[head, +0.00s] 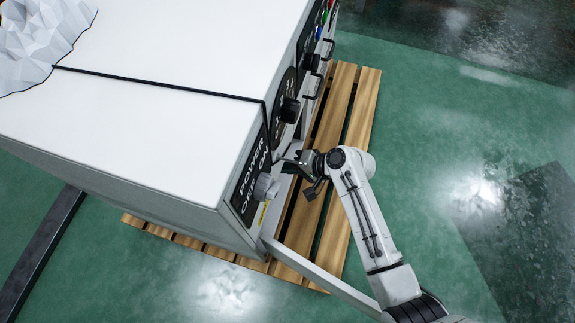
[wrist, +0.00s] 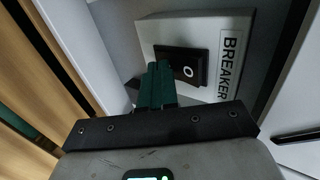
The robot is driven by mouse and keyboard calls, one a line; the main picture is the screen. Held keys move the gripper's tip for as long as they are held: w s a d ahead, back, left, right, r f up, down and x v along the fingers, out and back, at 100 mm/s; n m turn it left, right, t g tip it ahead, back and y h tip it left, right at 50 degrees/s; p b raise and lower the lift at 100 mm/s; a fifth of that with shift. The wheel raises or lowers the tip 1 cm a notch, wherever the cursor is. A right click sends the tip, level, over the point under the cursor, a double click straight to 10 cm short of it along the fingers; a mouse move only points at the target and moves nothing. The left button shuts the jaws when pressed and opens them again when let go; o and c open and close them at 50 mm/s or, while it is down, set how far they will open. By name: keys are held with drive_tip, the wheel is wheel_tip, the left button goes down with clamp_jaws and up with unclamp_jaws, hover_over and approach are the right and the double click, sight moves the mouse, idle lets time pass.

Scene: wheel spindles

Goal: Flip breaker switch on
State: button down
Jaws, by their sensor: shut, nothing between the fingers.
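The breaker is a light grey box labelled BREAKER (wrist: 208,28) in the wrist view, tilted in the picture. On its face sits a black switch (wrist: 188,70) with a white O mark showing. My gripper (wrist: 160,68) has its green fingers shut and empty. The fingertips overlap the left part of the switch and hide it. I cannot tell if they touch it. In the head view my gripper (head: 292,160) reaches in at the cabinet's front side, and the breaker is hidden there.
A large white cabinet (head: 160,120) stands on a wooden pallet (head: 362,105). Its front carries a POWER ON/OFF panel with a grey knob (head: 265,187) and a black knob (head: 290,110). An open door (head: 320,275) sticks out near my arm. Green floor to the right is free.

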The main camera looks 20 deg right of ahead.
drive_tip(key=shift+r, duration=0.1)
drive_tip(key=shift+r+p, duration=0.8)
drive_tip(key=shift+p, duration=0.1)
drive_tip(key=p+v, duration=0.4)
drive_tip(key=v, duration=0.6)
drive_tip(key=shift+d+r, duration=0.15)
drive_tip(key=shift+d, duration=0.15)
drive_tip(key=shift+s, duration=0.15)
